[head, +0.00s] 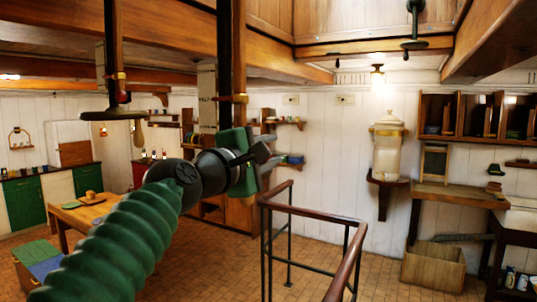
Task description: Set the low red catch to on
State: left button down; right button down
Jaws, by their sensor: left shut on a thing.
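My left arm comes in from the lower left, and its gripper (264,156) is at the lower end of a dark hanging post (231,55) with a brass band. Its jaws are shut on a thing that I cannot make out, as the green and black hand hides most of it. A small red part (123,95) shows on another hanging post at the left, between a brass band and a dark disc (112,115). I cannot tell whether this is the low red catch, or how any catch is set. My right gripper is not in view.
A railing (306,212) with a wooden handrail stands just right of and below my left gripper. A wooden table (82,213) and a green and blue bench (40,262) stand at the left. A wooden box (433,266) is at the right. Tiled floor is clear between.

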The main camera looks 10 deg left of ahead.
pick_arm(q)
jog(key=shift+f, duration=0.25)
jog(key=c, duration=1.2)
grip_release()
jog(key=shift+o, duration=0.9)
jog(key=shift+w+r, duration=0.1)
jog(key=shift+w, duration=0.1)
jog(key=b+v, duration=0.7)
jog(key=v, duration=0.9)
jog(key=shift+s, duration=0.35)
jog(key=shift+a, duration=0.1)
